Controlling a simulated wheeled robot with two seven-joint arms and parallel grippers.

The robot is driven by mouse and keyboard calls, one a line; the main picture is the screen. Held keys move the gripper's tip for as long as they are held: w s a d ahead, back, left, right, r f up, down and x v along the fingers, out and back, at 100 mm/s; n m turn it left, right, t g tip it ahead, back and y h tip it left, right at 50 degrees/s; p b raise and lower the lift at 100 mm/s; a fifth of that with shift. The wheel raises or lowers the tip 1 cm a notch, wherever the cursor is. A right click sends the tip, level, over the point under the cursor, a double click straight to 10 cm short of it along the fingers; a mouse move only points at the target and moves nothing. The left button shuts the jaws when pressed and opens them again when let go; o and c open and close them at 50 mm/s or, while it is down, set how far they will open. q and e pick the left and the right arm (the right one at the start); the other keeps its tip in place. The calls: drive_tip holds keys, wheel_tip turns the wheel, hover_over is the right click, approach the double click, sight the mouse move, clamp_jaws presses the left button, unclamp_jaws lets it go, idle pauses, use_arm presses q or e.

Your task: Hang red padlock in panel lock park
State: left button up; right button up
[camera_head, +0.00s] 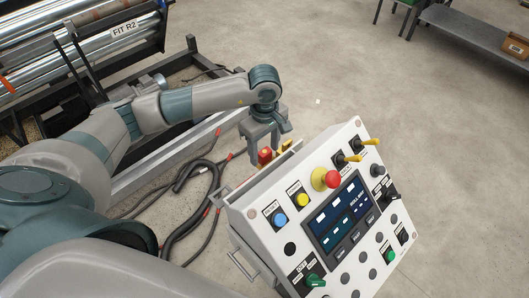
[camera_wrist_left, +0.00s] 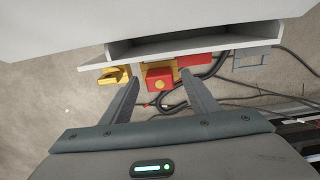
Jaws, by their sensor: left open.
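A red padlock (camera_head: 264,156) shows at the far left side of the tilted control panel (camera_head: 262,201). In the left wrist view the red padlock (camera_wrist_left: 160,76) lies between the fingertips of my left gripper (camera_wrist_left: 158,82), with a gap visible at each side. My left gripper (camera_head: 264,147) is open and points down beside the panel's back edge. Yellow parts (camera_wrist_left: 113,77) and a second red part (camera_wrist_left: 195,66) sit by a pale tray-like ledge (camera_wrist_left: 225,41) on the panel. I cannot tell which part is the lock park or what bears the padlock. My right gripper is out of view.
Dark cables (camera_head: 205,180) lie on the floor left of the panel. A rack with metal rollers (camera_head: 85,45) stands at the upper left. A grey bench (camera_head: 470,30) stands at the upper right. The floor between is clear. A panel handle (camera_head: 243,264) sticks out at the lower left.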

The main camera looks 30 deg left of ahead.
use_arm(q)
drive_tip(key=shift+f, duration=0.7)
drive_tip(key=shift+c, duration=0.6)
drive_tip(key=c, duration=1.1)
drive_tip(key=shift+r, duration=0.1)
drive_tip(key=shift+r+b, duration=0.3)
drive_tip(key=shift+r, duration=0.2)
wheel_tip(320, 180, up, 7)
drive_tip(key=b, duration=0.3)
drive_tip(key=shift+w+r, duration=0.1)
drive_tip(key=shift+r, duration=0.85)
